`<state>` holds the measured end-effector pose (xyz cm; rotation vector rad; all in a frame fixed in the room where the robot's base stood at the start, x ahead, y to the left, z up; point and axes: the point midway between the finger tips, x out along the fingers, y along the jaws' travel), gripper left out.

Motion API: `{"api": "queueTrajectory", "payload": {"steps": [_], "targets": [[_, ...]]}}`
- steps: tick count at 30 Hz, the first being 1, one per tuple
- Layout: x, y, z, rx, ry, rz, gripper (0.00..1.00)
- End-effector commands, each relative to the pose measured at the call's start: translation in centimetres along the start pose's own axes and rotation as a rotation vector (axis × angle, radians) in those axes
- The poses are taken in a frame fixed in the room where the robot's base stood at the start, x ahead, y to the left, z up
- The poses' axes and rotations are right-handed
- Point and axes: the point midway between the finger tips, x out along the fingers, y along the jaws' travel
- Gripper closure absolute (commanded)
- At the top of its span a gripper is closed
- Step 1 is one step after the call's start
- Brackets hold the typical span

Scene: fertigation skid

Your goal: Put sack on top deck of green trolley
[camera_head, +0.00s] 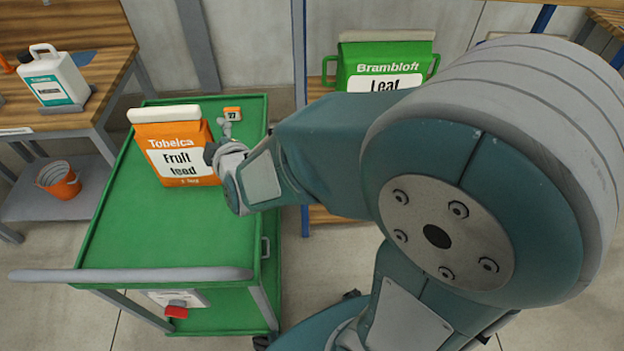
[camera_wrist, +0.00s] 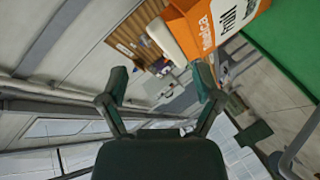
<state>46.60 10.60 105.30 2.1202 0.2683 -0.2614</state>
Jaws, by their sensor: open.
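An orange sack (camera_head: 178,150) with a white top band and a "Fruit feed" label stands upright on the top deck of the green trolley (camera_head: 165,240). In the wrist view the sack (camera_wrist: 215,25) shows at the upper right, beyond and outside the fingers, with the green deck (camera_wrist: 290,50) beside it. My gripper (camera_head: 226,130) is just right of the sack in the head view, partly hidden by my own wrist. In the wrist view my gripper (camera_wrist: 161,82) has its fingers spread, with nothing between them. Whether it touches the sack's side cannot be told.
A small orange tag marked 27 (camera_head: 232,113) is at the deck's back right. A green Brambloft sack (camera_head: 385,65) stands on a rack behind. A white jug (camera_head: 55,78) is on a wooden bench at left; an orange bucket (camera_head: 60,181) is below. The deck's front is clear.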

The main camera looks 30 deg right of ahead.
Motion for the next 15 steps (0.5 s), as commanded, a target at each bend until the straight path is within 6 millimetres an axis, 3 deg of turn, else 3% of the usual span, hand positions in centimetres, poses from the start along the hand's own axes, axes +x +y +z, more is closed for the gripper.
{"api": "queueTrajectory", "payload": {"steps": [8,15], "targets": [[-4.9,2.1,1.0,0.348,-0.108,-0.212,0.17],[-11.1,3.1,3.2,0.616,-0.311,-0.334,0.17]]}}
